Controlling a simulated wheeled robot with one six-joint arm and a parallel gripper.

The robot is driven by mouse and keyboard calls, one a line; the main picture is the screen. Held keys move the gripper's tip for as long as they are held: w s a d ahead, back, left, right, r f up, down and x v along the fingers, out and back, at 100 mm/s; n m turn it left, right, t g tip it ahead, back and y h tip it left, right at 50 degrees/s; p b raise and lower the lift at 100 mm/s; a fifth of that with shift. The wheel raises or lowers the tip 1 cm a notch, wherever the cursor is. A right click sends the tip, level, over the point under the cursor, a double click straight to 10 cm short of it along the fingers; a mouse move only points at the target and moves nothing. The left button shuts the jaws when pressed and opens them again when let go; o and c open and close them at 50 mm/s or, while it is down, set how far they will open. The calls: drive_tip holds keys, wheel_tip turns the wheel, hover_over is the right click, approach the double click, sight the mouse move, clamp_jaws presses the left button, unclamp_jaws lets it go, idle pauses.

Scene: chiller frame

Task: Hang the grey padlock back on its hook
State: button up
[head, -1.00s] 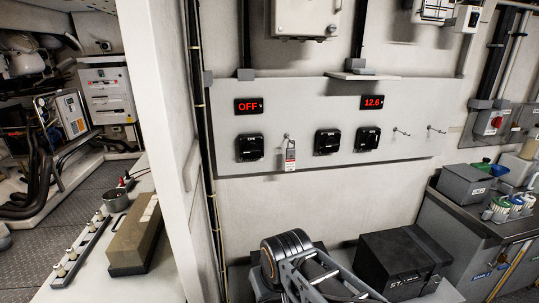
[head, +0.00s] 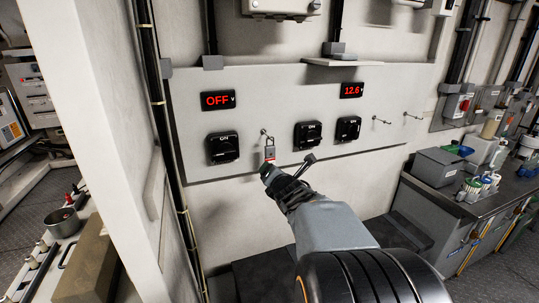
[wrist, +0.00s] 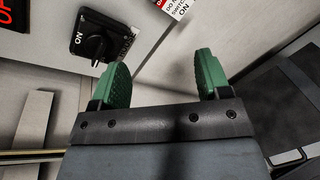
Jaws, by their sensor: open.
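In the wrist view, part of the tag (wrist: 176,7) shows at the top edge; the padlock body is not visible there. My gripper (head: 286,172) is raised in front of the panel, just below the padlock in the head view. Its green fingers are apart with nothing between them in the wrist view (wrist: 164,78). Two bare hooks, one left (head: 380,120) and one right (head: 412,115), stick out of the panel's right part.
The left switch (head: 222,148) sits under a display reading OFF (head: 217,101). The middle switch (head: 308,135) and right switch (head: 348,129) are under a 12.6 display (head: 352,91). A small shelf (head: 345,62) juts out above. A bench (head: 425,185) with boxes stands at right.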

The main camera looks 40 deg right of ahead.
sight(271, 147)
drive_tip(key=w+d+n+t, duration=0.1)
drive_tip(key=w+d+n, duration=0.1)
drive_tip(key=w+n, duration=0.1)
drive_tip(key=w+d+r+n+t+p, duration=0.1)
drive_tip(key=w+d+n, duration=0.1)
drive_tip(key=n, duration=0.1)
drive_tip(key=w+d+n+t+y+p, duration=0.1)
drive_tip(key=w+d+n, duration=0.1)
drive_tip(key=w+n, duration=0.1)
drive_tip(key=shift+w+d+r+n, duration=0.3)
drive_tip(key=shift+w+r+n, duration=0.05)
drive_tip(key=shift+r+n, duration=0.05)
drive_tip(key=shift+w+r+p, duration=0.15)
drive_tip(key=shift+w+p, duration=0.3)
drive_tip(key=shift+p, duration=0.1)
drive_tip(key=p+x, duration=0.2)
drive_tip(key=x, duration=0.1)
drive_tip(key=shift+w, duration=0.15)
drive_tip(key=shift+w+d, duration=0.2)
drive_tip(key=shift+w, duration=0.4)
drive_tip(key=c, duration=1.1)
